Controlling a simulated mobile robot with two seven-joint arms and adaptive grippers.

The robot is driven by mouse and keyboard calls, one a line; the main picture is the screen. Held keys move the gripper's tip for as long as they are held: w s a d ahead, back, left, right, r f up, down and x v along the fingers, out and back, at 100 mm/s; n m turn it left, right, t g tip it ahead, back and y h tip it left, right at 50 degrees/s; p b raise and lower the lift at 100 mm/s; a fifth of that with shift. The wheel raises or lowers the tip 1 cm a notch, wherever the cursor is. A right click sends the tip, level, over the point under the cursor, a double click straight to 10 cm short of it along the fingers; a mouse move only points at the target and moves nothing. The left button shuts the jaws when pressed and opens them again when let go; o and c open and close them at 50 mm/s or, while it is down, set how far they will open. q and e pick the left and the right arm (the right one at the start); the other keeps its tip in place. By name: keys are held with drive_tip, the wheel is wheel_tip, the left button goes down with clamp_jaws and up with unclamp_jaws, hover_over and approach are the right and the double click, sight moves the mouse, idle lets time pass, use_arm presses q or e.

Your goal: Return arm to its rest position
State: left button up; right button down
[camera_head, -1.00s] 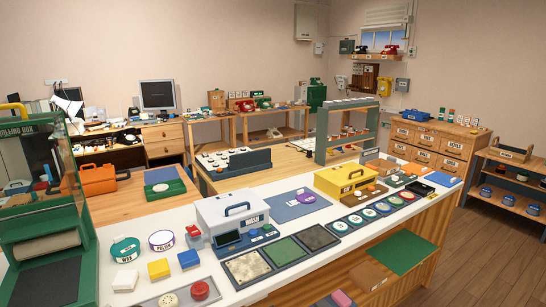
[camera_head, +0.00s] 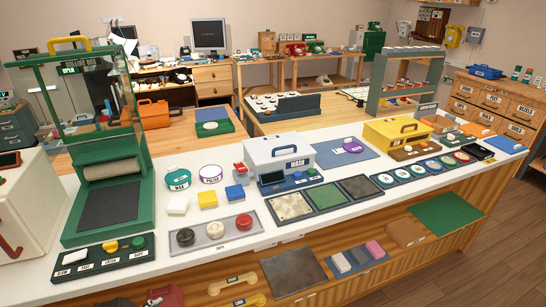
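Neither of my arms nor grippers shows in the head view, so their pose and whether they hold anything cannot be seen. The long white counter (camera_head: 140,284) runs across the foreground. On it stand a green dulling box (camera_head: 140,215) with a yellow handle and a white wash box (camera_head: 280,152). A grey tray of caps (camera_head: 213,234) holds a black, a white and a red cap. A yellow box (camera_head: 396,132) stands farther right.
A dark tray with coloured knobs (camera_head: 103,258) lies at the counter's front left. A cream machine (camera_head: 32,215) stands at the left edge. Open wooden floor (camera_head: 480,250) lies at the right.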

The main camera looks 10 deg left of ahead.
use_arm(q)
drive_tip(key=d+f+n+t+h, duration=0.2)
drive_tip(key=d+f+h, duration=0.3)
drive_tip(key=d+f, duration=0.4)
drive_tip(key=shift+s+d+n+t, duration=0.15)
drive_tip(key=shift+d+n+t, duration=0.15)
drive_tip(key=shift+d, duration=0.75)
